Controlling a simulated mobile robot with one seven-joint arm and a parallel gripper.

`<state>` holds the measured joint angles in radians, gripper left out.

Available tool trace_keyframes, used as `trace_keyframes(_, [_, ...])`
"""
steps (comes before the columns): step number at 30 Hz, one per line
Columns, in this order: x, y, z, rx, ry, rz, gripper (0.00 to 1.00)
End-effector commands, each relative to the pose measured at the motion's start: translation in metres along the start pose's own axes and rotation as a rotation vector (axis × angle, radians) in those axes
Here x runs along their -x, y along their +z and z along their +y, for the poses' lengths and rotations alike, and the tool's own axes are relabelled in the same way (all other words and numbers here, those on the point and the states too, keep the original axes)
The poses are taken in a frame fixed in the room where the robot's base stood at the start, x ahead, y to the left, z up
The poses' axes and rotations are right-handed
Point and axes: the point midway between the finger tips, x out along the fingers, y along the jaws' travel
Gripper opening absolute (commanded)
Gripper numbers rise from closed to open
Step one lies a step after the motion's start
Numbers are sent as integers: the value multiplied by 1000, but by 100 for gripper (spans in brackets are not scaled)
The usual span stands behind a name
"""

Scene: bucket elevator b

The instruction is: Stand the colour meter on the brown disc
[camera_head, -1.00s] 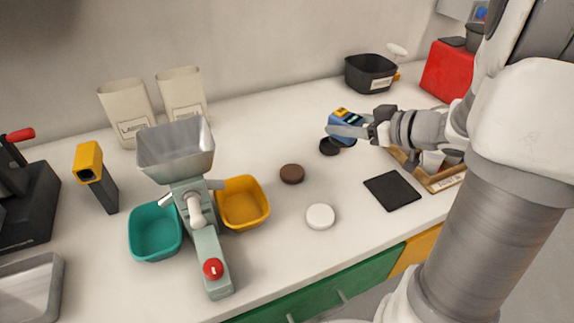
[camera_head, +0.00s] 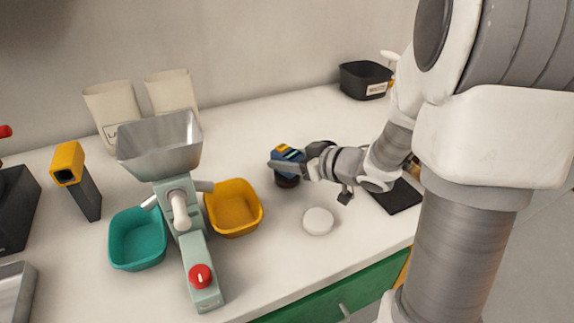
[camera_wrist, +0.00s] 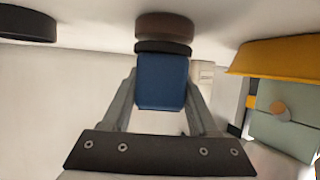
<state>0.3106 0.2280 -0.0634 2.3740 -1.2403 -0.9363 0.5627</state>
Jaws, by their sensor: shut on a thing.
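The colour meter, a blue body (camera_head: 287,156) with a yellow and black top and a dark base, is upright in my gripper. My gripper (camera_head: 280,163) is shut on it from the right. In the wrist view the blue body (camera_wrist: 161,82) sits between the fingers, with its black base (camera_wrist: 162,47) at the far end. The brown disc (camera_head: 287,182) is directly below the meter, partly covered by it. The disc (camera_wrist: 164,26) also shows in the wrist view, right up against the base. I cannot tell whether they touch.
A white disc (camera_head: 318,221) lies in front of the gripper. A yellow bin (camera_head: 233,222) and a green hopper machine (camera_head: 181,217) stand to the left. A black disc (camera_wrist: 25,23) shows in the wrist view. A black mat (camera_head: 402,197) lies to the right.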

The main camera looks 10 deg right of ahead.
Motion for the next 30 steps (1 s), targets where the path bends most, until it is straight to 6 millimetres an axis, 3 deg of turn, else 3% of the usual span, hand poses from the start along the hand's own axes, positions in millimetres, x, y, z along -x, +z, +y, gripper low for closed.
trace_keyframes(12, [-3, 6, 0, 2, 0, 4, 0])
trace_keyframes(13, [-2, 6, 0, 2, 0, 2, 65])
trace_keyframes(17, [-2, 6, 0, 2, 0, 2, 88])
trace_keyframes(26, [-2, 4, 0, 2, 0, 2, 90])
trace_keyframes(30, [8, 1, 1, 2, 3, 2, 90])
